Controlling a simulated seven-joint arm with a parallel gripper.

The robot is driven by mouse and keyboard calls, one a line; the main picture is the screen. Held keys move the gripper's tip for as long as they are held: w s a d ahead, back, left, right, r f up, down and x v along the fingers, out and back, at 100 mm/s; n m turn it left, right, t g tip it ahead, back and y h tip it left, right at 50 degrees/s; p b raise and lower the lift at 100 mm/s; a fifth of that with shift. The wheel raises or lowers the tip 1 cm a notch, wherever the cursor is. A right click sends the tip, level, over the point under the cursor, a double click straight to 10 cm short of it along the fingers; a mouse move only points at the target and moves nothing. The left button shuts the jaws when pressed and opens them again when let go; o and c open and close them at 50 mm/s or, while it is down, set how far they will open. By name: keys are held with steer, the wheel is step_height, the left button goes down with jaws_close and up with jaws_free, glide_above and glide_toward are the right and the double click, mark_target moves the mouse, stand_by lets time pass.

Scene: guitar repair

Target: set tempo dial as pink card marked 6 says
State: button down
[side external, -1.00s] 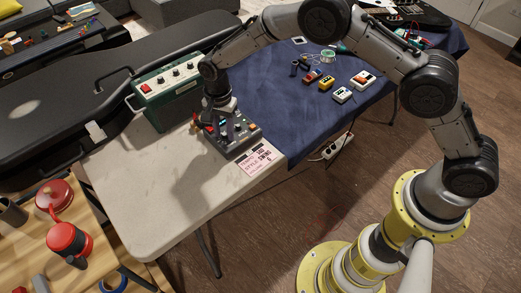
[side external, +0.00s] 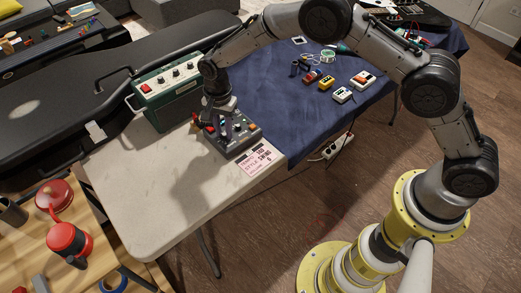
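The grey pedal box with several knobs (side external: 238,143) lies on the pale table top. Its lettering is too small to read, so I cannot tell which knob is the tempo dial. The pink card (side external: 258,160) lies on the table just in front of the box, with dark print whose words I cannot read surely. My gripper (side external: 212,122) points down over the box's left end, close to its knobs. Its fingers are small and dark, so whether they are open, shut or touching a knob is unclear.
A green amplifier (side external: 168,92) stands behind the box, near a black guitar case (side external: 60,120). Several small pedals, including a yellow one (side external: 326,83), sit on the blue cloth (side external: 275,100) to the right. The pale table's front left (side external: 150,205) is clear.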

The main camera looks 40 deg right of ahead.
steer(key=m, duration=1.2)
steer(key=c, duration=1)
jaws_free()
steer(key=n, duration=1.2)
